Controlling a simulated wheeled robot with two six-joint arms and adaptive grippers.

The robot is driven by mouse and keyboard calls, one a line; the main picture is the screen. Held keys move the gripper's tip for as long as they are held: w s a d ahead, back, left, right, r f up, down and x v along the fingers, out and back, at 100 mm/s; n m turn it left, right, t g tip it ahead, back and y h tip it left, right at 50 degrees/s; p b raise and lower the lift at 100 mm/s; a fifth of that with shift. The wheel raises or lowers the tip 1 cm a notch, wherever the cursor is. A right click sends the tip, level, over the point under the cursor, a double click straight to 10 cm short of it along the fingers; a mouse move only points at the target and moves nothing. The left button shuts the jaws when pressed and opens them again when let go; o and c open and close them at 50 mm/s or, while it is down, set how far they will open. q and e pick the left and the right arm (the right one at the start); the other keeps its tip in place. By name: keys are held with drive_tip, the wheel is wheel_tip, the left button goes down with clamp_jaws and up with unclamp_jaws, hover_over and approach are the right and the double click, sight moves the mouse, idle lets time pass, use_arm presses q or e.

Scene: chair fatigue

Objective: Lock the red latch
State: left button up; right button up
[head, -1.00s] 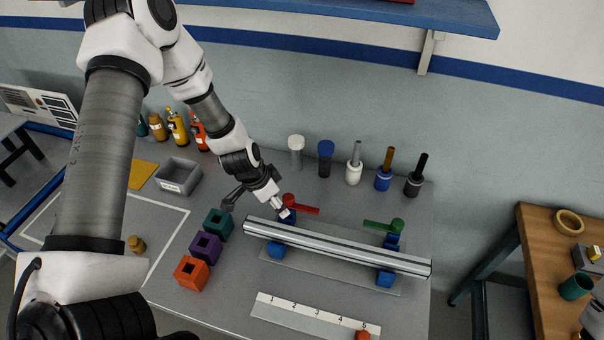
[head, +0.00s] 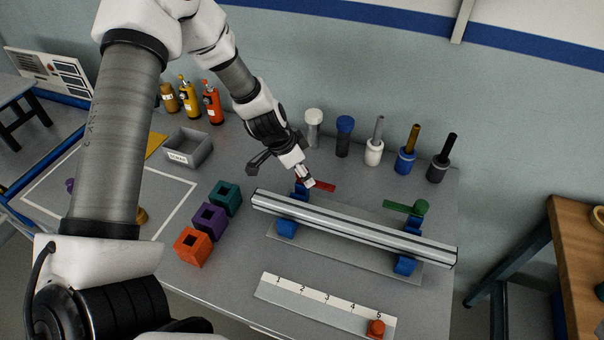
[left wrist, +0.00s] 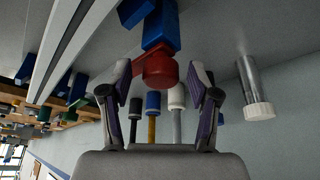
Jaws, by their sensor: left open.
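The red latch (head: 325,186) sits on the blue clamp (head: 286,227) at the left end of a long metal bar (head: 350,226). Its lever points right, roughly along the bar, and its round knob is mostly hidden by my gripper in the head view. My left gripper (head: 308,181) is down at the red latch. In the left wrist view, the round red knob (left wrist: 160,71) lies between the two spread fingertips of my left gripper (left wrist: 161,82), with gaps visible at both sides. My right gripper is not in view.
A green latch (head: 402,207) is at the bar's right clamp. Several cylinders and handled tools, including a white-capped cylinder (head: 314,128), stand behind the bar. Orange, purple and teal (head: 226,198) blocks stand to the left. A numbered strip (head: 310,300) lies in front.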

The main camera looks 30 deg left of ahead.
use_arm(q)
drive_tip(key=shift+w, duration=0.1)
clamp_jaws()
